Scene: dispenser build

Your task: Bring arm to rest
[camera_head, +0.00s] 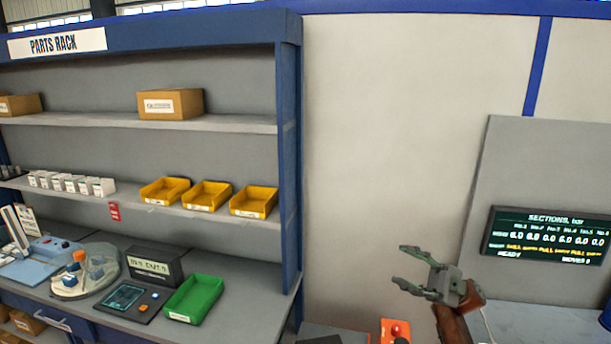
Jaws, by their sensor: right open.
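My right gripper (405,267) is at the lower right, in front of the bare wall panel. Its dark fingers are spread apart, pointing left, with nothing between them. Its brown arm link comes up from the bottom edge. It is apart from the parts rack and from the display screen (546,237). My left gripper does not show in this view.
A blue parts rack (290,150) fills the left. Its shelves hold cardboard boxes (170,104), small white boxes (70,183) and yellow bins (206,196). A green bin (193,299) and a dark display box (154,267) stand on its counter. A red-orange button box (395,331) sits below my gripper.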

